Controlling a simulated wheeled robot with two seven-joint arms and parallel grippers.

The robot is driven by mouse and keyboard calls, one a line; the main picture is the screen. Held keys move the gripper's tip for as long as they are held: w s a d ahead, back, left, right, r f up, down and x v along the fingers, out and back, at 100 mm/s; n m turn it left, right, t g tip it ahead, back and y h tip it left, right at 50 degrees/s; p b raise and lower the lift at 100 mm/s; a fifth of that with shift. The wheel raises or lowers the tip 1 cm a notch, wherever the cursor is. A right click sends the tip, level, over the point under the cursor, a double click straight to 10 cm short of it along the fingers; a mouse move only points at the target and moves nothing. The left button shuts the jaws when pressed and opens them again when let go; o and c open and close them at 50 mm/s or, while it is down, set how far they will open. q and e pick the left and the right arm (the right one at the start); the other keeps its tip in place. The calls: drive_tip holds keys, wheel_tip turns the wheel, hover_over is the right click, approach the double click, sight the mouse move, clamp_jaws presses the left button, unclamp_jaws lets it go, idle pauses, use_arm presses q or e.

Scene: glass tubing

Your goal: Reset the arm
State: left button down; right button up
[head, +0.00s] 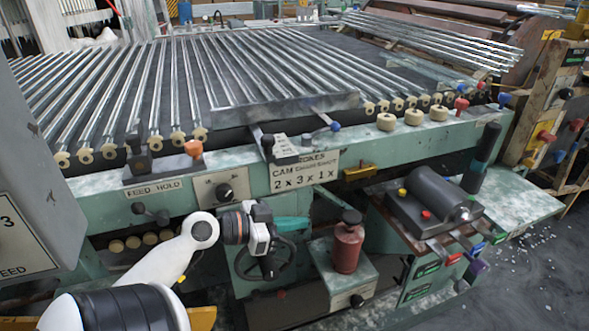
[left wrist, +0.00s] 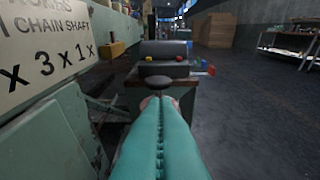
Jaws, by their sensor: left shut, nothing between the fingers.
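My left arm comes in from the lower left in the head view. My left gripper (head: 292,224) has teal fingers pointing right, in front of the machine's green front, below the "chain shaft" sign. In the left wrist view the teal fingers (left wrist: 160,145) lie together along their length, shut with nothing between them. They point toward a dark round knob (left wrist: 159,82), and whether they touch it cannot be told. My right gripper is in neither view.
The green machine (head: 385,150) carries many glass tubes on its bed. A red canister (head: 347,247) stands on a ledge right of my gripper. A dark control box (head: 433,200) with coloured levers is further right. The sign (head: 304,171) is above. Open floor (head: 530,270) lies at right.

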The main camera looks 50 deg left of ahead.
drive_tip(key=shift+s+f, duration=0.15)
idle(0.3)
use_arm(q)
drive_tip(key=s+d+f+n+g+y, duration=0.3)
drive_tip(key=s+d+f+g+y, duration=0.2)
drive_tip(key=s+d+f+g, duration=0.8)
drive_tip(key=d+f+t, duration=0.1)
drive_tip(key=d+f, duration=0.1)
drive_tip(key=f, duration=1.1)
drive_tip(key=d+f+t, duration=0.1)
drive_tip(key=d+f, duration=0.2)
drive_tip(key=f, duration=1.1)
drive_tip(key=s+a+f+g+p, duration=0.1)
drive_tip(key=s+p, duration=0.7)
drive_tip(key=s, duration=0.1)
drive_tip(key=s+a+f+g+p, duration=0.1)
drive_tip(key=s+a+f+p, duration=0.1)
drive_tip(key=s+p, duration=0.7)
drive_tip(key=shift+s+a+f+m+y, duration=0.25)
drive_tip(key=shift+s+m+y, duration=0.05)
drive_tip(key=shift+s+m, duration=0.1)
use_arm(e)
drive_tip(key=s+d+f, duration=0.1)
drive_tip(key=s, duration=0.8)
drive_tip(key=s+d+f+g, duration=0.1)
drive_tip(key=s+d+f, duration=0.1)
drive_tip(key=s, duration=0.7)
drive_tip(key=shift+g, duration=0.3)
